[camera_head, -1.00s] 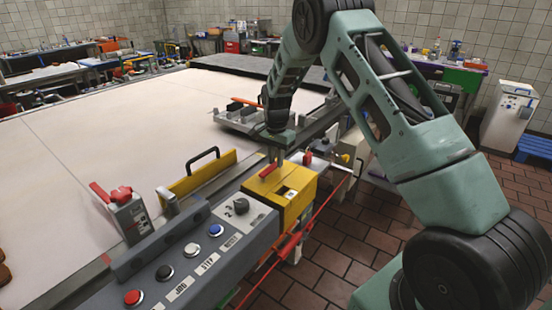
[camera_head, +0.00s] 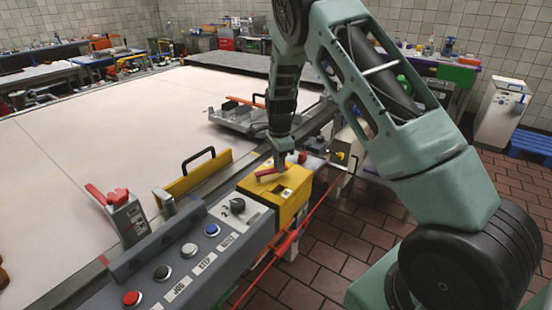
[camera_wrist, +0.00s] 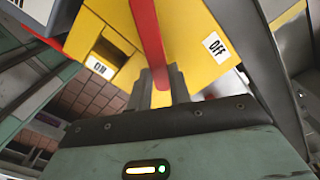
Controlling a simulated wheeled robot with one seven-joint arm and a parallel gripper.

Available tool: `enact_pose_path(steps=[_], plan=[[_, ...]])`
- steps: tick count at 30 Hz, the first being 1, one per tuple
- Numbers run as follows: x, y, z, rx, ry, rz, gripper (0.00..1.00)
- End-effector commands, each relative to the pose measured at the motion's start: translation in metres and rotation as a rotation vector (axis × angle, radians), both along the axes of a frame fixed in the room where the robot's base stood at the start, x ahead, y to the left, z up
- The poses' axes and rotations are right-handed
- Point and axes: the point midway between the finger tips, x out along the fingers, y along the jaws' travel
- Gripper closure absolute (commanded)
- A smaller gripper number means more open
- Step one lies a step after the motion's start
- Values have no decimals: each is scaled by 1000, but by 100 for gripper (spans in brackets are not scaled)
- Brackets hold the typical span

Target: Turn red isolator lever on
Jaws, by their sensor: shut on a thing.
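The red isolator lever (camera_head: 268,173) sits on top of a yellow box (camera_head: 290,205) at the far end of the grey control panel. In the wrist view the red lever (camera_wrist: 147,32) crosses the yellow face between an ON label (camera_wrist: 100,68) and an OFF label (camera_wrist: 215,47). My gripper (camera_head: 281,166) points down over the box. In the wrist view my gripper (camera_wrist: 158,82) is shut on the lever's near end, and its fingers partly hide that end.
The grey panel (camera_head: 240,255) carries several buttons and a black knob (camera_head: 237,205). A yellow guard with a black handle (camera_head: 199,158) stands to the left. Another red lever on a grey block (camera_head: 127,212) stands further left. A red cable (camera_head: 290,240) runs along the panel's right side.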

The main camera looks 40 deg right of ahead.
Motion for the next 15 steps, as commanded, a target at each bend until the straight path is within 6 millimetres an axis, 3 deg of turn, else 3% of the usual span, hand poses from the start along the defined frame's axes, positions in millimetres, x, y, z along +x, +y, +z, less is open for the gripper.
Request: enact_pose_path(steps=[15], plan=[[-31,16,4,-2,1,-492,100]])
